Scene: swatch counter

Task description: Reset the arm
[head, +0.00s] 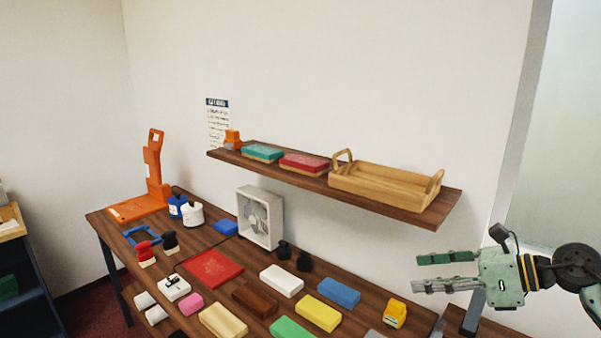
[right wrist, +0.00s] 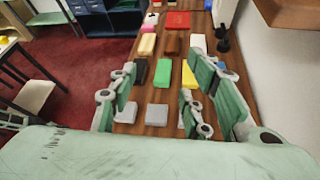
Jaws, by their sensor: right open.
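My right gripper (head: 446,272) is open and empty at the right of the head view, in the air at the right end of the counter. Its green fingers also show in the right wrist view (right wrist: 165,100), spread apart above the counter, with nothing between them held. My left gripper is in neither view. The wooden counter (head: 172,258) below holds several coloured blocks, among them a yellow block (head: 318,312), a blue block (head: 339,292) and a white block (head: 282,280).
A wall shelf (head: 400,207) above the counter holds a wooden tray (head: 385,184), a red block (head: 304,162) and a teal block (head: 262,152). A white fan box (head: 260,217) and an orange stand (head: 153,170) are on the counter. A chair (right wrist: 32,97) stands left of it.

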